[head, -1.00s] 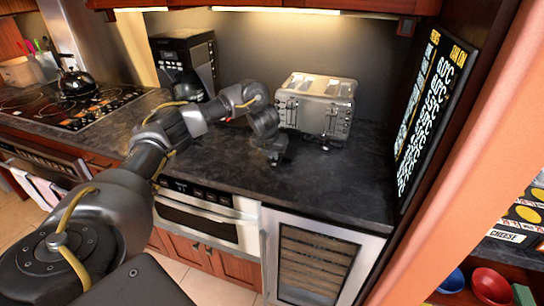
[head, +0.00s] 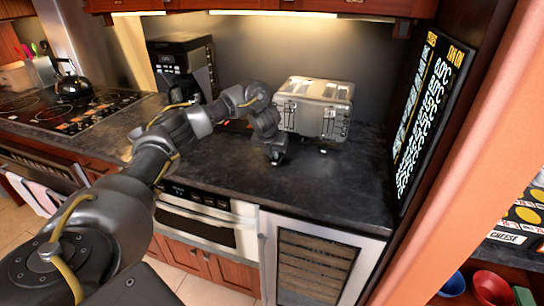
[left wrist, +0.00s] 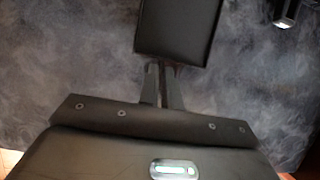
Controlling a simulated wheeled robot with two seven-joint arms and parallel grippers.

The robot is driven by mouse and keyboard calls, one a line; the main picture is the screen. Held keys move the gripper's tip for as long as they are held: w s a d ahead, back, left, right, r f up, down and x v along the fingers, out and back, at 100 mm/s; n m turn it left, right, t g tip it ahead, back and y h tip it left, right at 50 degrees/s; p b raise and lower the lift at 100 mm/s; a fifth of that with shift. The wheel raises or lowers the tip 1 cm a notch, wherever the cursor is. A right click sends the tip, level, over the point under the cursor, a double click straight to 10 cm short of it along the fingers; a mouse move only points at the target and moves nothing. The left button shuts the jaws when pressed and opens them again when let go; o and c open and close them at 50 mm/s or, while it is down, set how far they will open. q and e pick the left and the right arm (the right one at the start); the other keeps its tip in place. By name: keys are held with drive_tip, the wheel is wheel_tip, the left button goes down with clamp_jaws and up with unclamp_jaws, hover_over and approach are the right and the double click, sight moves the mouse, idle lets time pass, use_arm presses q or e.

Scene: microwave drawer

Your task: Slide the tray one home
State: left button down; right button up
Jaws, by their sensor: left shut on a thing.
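A silver toaster (head: 313,110) with levers on its front stands on the dark counter against the back wall. My left gripper (head: 277,158) is low at the counter, at the toaster's front left. In the left wrist view, a dark flat tray (left wrist: 178,28) with a thin raised rim runs out of the top edge. The left gripper (left wrist: 164,72) is shut on the tray's near end. The tray's far end is out of that picture, and my gripper and wrist hide most of it in the head view. My right gripper is not in view.
A small dark part (head: 325,148) sticks out low at the toaster's front right. A coffee maker (head: 183,68) stands to the left. A menu board (head: 424,110) hangs on the right wall. The counter (head: 330,185) in front of the toaster is clear.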

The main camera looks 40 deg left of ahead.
use_arm(q)
drive_tip(key=shift+w+a, duration=0.1)
drive_tip(key=shift+w, duration=0.3)
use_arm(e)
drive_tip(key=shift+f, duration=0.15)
use_arm(q)
drive_tip(key=shift+w+a+b, duration=0.25)
drive_tip(key=shift+w, duration=0.35)
drive_tip(key=shift+w+a+b, duration=0.2)
drive_tip(key=shift+w+b, duration=0.05)
drive_tip(key=shift+w, duration=0.3)
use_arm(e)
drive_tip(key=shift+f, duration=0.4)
use_arm(q)
drive_tip(key=shift+w, duration=0.15)
drive_tip(key=shift+w+a, duration=0.2)
drive_tip(key=shift+w, duration=0.45)
drive_tip(key=shift+w+a, duration=0.25)
drive_tip(key=shift+w, duration=0.35)
drive_tip(key=shift+w+a, duration=0.2)
drive_tip(key=shift+w, duration=0.45)
drive_tip(key=shift+w+a, duration=0.15)
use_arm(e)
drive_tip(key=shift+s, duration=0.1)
